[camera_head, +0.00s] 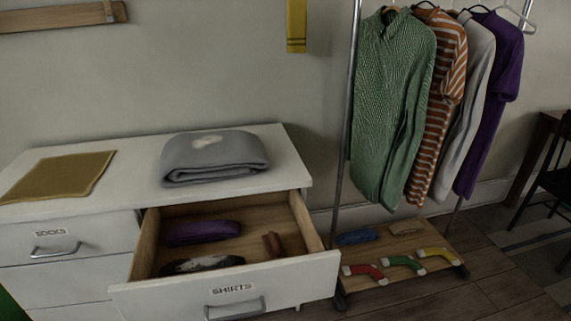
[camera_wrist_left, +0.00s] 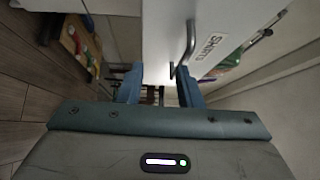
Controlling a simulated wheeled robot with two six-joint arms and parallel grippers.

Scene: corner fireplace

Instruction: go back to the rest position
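My left gripper (camera_wrist_left: 158,84) shows only in the left wrist view. Its two blue fingers are apart, with no object clearly held between them. The SHIRTS drawer front (camera_wrist_left: 228,20) with its metal handle (camera_wrist_left: 190,42) is just beyond the fingertips; I cannot tell whether a finger touches the handle. In the head view the SHIRTS drawer (camera_head: 285,274) is pulled open. A purple folded garment (camera_head: 203,232), a black and white one (camera_head: 202,265) and a brown rolled item (camera_head: 273,245) lie inside. My right gripper is in neither view.
A grey folded garment (camera_head: 213,158) and a mustard cloth (camera_head: 60,177) lie on the white dresser top (camera_head: 130,153). Right of it stands a clothes rack (camera_head: 346,130) with several hanging tops and socks on its low shelf (camera_head: 385,249). A dark chair (camera_head: 553,180) is at far right.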

